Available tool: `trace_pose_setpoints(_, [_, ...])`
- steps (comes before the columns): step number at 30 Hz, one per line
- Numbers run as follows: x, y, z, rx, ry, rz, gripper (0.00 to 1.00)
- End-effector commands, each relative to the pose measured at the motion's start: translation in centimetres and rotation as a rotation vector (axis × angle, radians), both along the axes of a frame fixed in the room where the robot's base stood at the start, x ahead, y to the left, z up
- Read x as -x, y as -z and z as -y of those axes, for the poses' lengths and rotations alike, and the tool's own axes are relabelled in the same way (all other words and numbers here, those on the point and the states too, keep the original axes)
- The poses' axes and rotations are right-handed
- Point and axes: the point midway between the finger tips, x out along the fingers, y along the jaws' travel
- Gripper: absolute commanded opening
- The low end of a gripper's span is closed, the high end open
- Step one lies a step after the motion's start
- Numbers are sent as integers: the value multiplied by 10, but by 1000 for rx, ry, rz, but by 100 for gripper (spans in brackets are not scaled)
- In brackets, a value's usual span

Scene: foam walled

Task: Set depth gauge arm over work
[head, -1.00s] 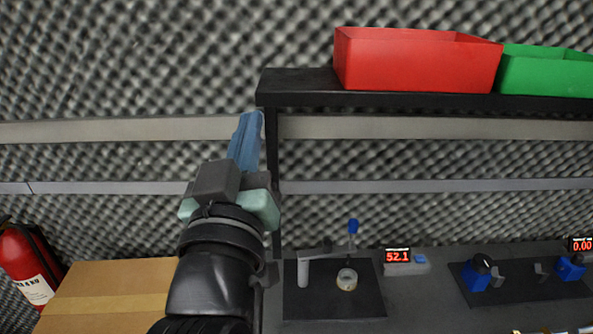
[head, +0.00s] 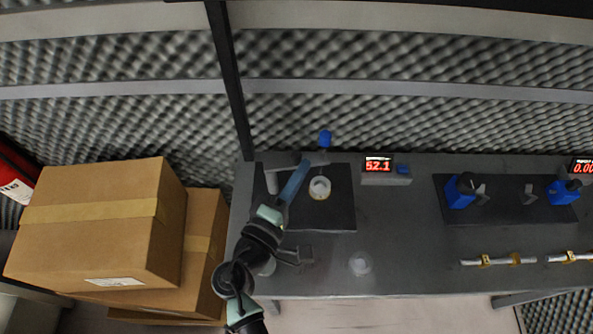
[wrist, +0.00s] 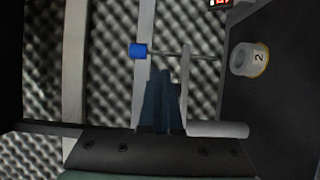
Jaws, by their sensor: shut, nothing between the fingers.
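The depth gauge is a grey post (wrist: 218,129) with a thin arm (wrist: 186,85) and a blue-knobbed spindle (head: 325,139), standing on a black plate (head: 335,217). The blue knob also shows in the wrist view (wrist: 138,51).
A display (head: 378,164) reading 52.1 stands right of the plate. Farther right is another black plate (head: 505,212) with blue fixtures. Metal rods (head: 498,260) lie at the front right. Cardboard boxes (head: 95,215) are stacked on the left. The bench middle is mostly clear.

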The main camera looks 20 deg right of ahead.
Motion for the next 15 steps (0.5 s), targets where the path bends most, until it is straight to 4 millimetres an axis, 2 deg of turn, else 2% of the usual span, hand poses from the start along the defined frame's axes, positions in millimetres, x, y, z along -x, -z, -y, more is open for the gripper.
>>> trace_pose_setpoints(7, [-31,-2,29,-2,3,2,0])
trace_pose_setpoints(15, [-42,-1,40,-3,0,1,0])
